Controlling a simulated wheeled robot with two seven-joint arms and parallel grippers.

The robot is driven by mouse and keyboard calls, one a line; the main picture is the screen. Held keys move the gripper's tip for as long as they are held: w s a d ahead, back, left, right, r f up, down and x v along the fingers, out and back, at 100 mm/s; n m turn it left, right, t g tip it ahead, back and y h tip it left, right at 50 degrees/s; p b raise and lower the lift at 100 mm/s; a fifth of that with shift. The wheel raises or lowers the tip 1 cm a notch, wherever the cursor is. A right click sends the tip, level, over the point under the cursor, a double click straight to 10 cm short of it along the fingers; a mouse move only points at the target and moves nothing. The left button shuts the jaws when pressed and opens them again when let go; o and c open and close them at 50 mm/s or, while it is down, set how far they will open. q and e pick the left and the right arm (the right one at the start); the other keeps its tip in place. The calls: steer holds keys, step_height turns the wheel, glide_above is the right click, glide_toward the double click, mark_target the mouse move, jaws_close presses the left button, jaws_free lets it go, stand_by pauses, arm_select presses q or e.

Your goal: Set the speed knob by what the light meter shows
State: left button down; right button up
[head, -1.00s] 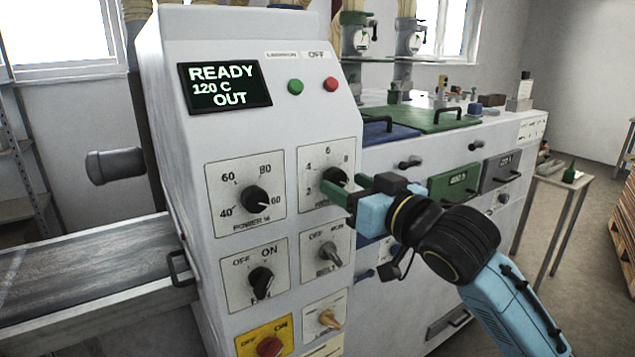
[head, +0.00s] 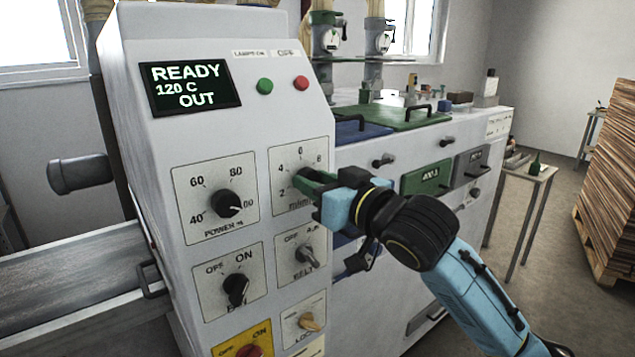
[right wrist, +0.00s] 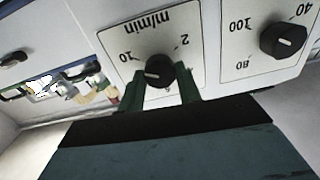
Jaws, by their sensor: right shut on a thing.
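The speed knob is a black dial on the white m/min plate (head: 285,160) of the control panel. My right gripper (head: 312,182) is at that plate, and its green fingers hide most of the knob in the head view. In the right wrist view the knob (right wrist: 158,71) sits between the two green fingers (right wrist: 160,86), which are shut on it. Its white mark seems to point toward the 10 side in that upside-down view. The panel display (head: 191,88) reads READY, 120 C, OUT. I cannot make out a light meter. My left gripper is not in view.
The power knob (head: 228,203) is left of the speed plate. Heater-side (head: 237,289) and belt (head: 305,255) switches lie below, with a yellow-plated red knob at the bottom. Green (head: 265,86) and red (head: 301,83) buttons are above. A conveyor (head: 70,290) runs left.

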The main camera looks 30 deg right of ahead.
steer(key=n+p, duration=0.4)
steer(key=n, duration=0.1)
steer(key=shift+r+n, duration=0.1)
steer(key=shift+n, duration=0.2)
steer(key=n+p, duration=0.4)
steer(key=n, duration=0.2)
steer(key=n+p, duration=0.4)
steer(key=n, duration=0.2)
steer(key=shift+a+h, duration=0.1)
steer(key=shift+h, duration=0.2)
steer(key=n+p, duration=0.3)
steer(key=n, duration=0.2)
steer(key=shift+n, duration=0.3)
steer(key=shift+f, duration=0.2)
steer(key=o, duration=1)
